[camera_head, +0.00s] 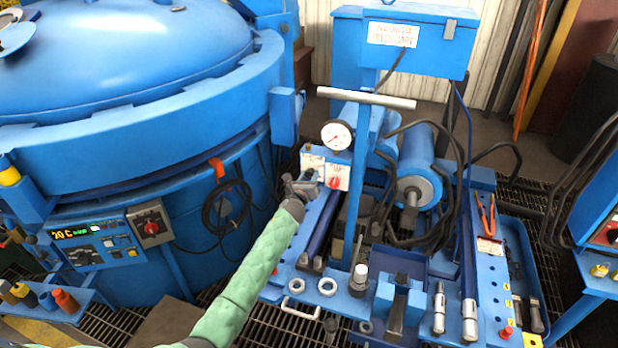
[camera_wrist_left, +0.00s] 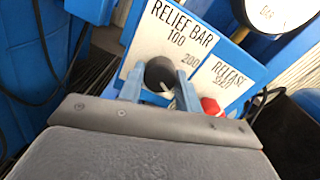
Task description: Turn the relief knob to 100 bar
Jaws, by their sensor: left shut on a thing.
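The relief knob (camera_wrist_left: 160,74) is black and round, on a white panel (camera_wrist_left: 150,42) marked "RELIEF BAR" with "100" and "200" printed above it. My left gripper (camera_wrist_left: 159,88) is shut on the knob, one blue-grey finger on each side. A short pale mark shows low on the knob, but I cannot tell which value it points at. In the head view my left gripper (camera_head: 308,180) reaches the panel's left half from the front, hiding most of the knob. My right gripper is not in view.
A red release knob (camera_wrist_left: 210,106) sits close to the right of my left gripper. A round pressure gauge (camera_head: 336,135) stands above the panel. A blue post with a grey T-bar (camera_head: 367,98) rises just right. The large blue furnace (camera_head: 130,90) fills the left.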

